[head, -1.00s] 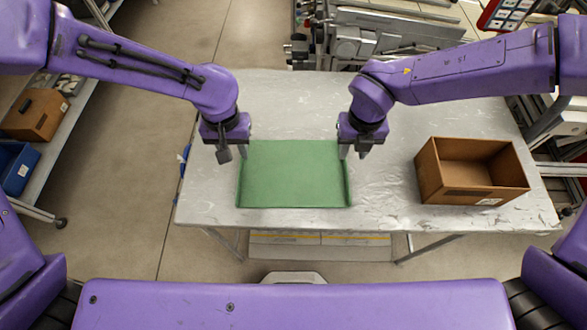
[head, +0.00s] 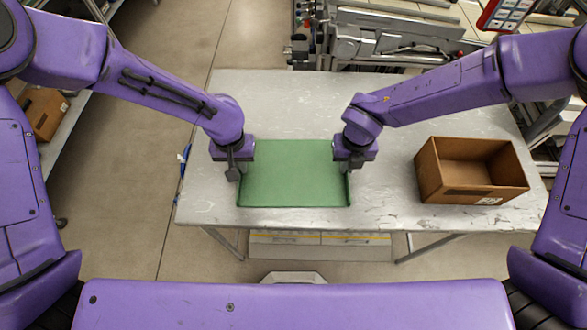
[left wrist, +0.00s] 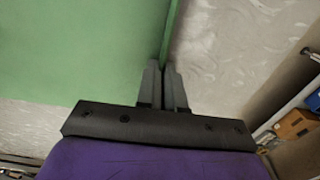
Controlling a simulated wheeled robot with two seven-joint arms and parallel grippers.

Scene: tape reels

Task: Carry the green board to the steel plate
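The green board (head: 292,175) lies on the pale grey table, with raised rims at its left and right sides. My left gripper (head: 234,173) is at its left rim. In the left wrist view the left fingers (left wrist: 165,85) are close together at the edge of the green board (left wrist: 70,50), with the rim running between them. My right gripper (head: 347,166) is at the right rim; its fingers are too small and partly hidden to tell how far they are apart. I cannot make out a separate steel plate.
The worn, metallic-looking table (head: 280,105) is clear behind the board. An open brown box (head: 450,190) stands at the table's right side. Metal equipment (head: 380,40) stands beyond the far edge, and a shelf with a brown bin (head: 45,112) is at the left.

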